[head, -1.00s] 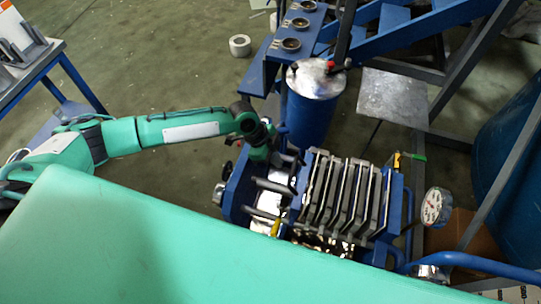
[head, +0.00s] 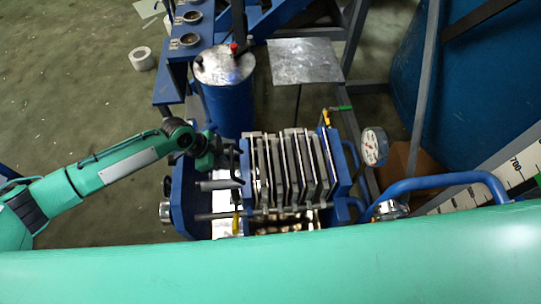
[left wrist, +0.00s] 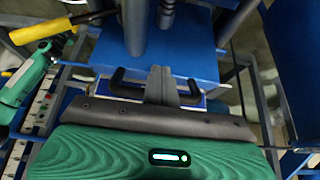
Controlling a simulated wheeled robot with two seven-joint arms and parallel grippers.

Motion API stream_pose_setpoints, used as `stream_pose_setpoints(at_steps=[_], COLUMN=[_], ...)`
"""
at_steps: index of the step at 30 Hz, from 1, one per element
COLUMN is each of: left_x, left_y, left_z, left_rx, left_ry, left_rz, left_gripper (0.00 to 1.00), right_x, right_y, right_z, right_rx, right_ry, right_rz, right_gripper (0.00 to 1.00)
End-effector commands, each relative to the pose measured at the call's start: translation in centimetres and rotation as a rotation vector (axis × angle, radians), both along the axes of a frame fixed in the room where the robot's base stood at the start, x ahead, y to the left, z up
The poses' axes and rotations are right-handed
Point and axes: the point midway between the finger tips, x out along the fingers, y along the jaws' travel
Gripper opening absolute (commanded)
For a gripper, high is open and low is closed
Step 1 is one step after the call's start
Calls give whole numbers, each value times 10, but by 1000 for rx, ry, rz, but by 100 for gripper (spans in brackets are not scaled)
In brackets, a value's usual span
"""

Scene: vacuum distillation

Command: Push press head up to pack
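The press head (head: 186,193) is a blue block at the left end of the filter press. Grey rods run from it towards the row of grey plates of the pack (head: 292,170). A gap shows between it and the pack. My left gripper (head: 226,158) is at the dark handle on the press head's pack side. In the left wrist view, the grey fingers (left wrist: 166,86) are close together over the middle of the black handle (left wrist: 126,88), which they partly hide. They look shut on it. My right gripper is not in view.
A blue drum with a metal lid (head: 223,65) stands behind the press. A pressure gauge (head: 374,147) and a blue curved pipe (head: 440,183) are at its right. A blue stand with round cups (head: 188,40) is at the back.

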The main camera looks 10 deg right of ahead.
Motion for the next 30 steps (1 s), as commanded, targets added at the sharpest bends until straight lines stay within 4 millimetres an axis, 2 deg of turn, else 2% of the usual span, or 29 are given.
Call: stream_pose_setpoints(at_steps=[30], left_x=[0], left_y=[-74], left_z=[1], left_rx=[-3], left_ry=[0], left_rz=[-2], left_gripper=[0], right_x=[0], right_y=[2], right_z=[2], right_rx=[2], right_ry=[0], right_rz=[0], right_gripper=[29])
